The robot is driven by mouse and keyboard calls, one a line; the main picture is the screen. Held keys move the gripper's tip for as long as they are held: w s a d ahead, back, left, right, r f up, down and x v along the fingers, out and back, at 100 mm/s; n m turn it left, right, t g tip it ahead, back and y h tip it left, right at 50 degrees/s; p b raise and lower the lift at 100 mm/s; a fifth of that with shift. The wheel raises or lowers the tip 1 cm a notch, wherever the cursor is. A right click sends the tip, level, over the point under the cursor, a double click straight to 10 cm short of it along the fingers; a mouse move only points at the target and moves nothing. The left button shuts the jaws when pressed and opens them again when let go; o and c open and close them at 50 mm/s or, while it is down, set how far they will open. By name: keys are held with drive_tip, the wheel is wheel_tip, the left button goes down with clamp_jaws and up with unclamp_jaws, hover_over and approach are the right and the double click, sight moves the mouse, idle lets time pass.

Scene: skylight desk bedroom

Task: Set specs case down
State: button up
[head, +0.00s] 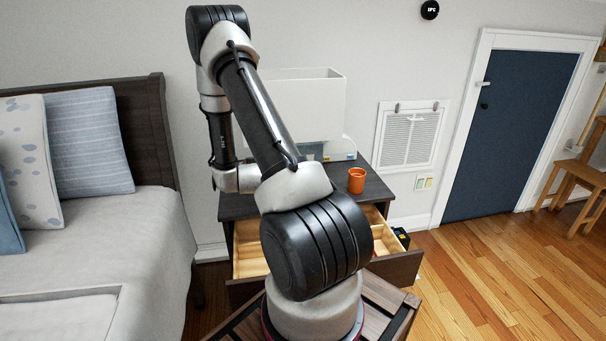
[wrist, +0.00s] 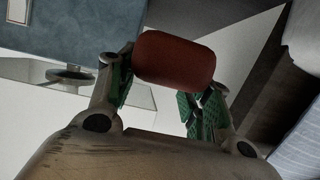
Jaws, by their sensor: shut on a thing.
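In the wrist view my gripper (wrist: 163,84) is shut on a rounded, dark red-brown case (wrist: 174,58), which I take for the specs case. The case lies across between the two fingers with its far side sticking out beyond them. In the head view my arm hides the gripper and the case, so their height above any surface cannot be told. A dark nightstand (head: 379,187) stands behind my arm with its drawer (head: 249,248) pulled open. The drawer has light wooden inner walls, and my arm covers its middle.
An orange cup (head: 356,181) stands on the nightstand at the right. A white lamp shade (head: 306,105) rises at its back. A bed (head: 100,252) with pillows fills the left. The wooden floor (head: 500,275) at the right is clear up to the blue door (head: 512,132).

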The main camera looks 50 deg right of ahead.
drive_tip(key=shift+s+d+f, duration=0.15)
drive_tip(key=shift+d, duration=0.05)
wheel_tip(320, 180, down, 10)
drive_tip(key=shift+s+r, duration=0.1)
idle(0.4)
drive_tip(key=o, duration=1.1)
